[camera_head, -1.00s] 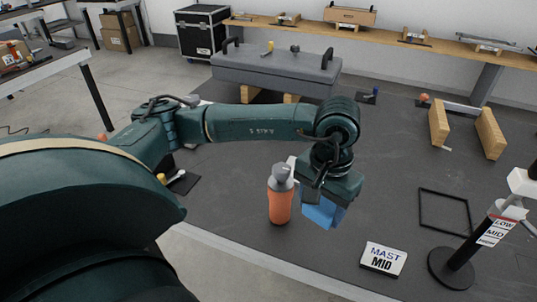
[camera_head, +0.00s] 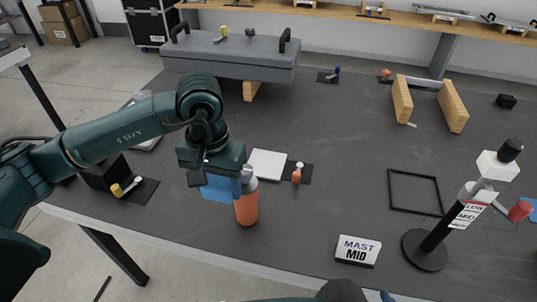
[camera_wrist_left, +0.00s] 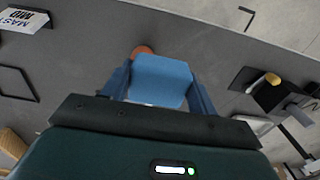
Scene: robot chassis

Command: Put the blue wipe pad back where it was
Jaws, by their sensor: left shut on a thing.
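The blue wipe pad (camera_head: 221,188) hangs below my left gripper (camera_head: 215,173) in the head view. The gripper is shut on it and holds it above the table, just left of the orange bottle (camera_head: 247,207), overlapping it in the picture. In the left wrist view the pad (camera_wrist_left: 162,80) sits between the two fingers of my left gripper (camera_wrist_left: 160,92). The pad covers most of the bottle there. My right gripper is not in view.
A white pad (camera_head: 267,164) lies behind the bottle. A black frame (camera_head: 414,210), a MAST MID sign (camera_head: 357,251) and a stand with labels (camera_head: 425,250) are to the right. A yellow-knobbed item (camera_head: 122,189) is at left. The table's middle is clear.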

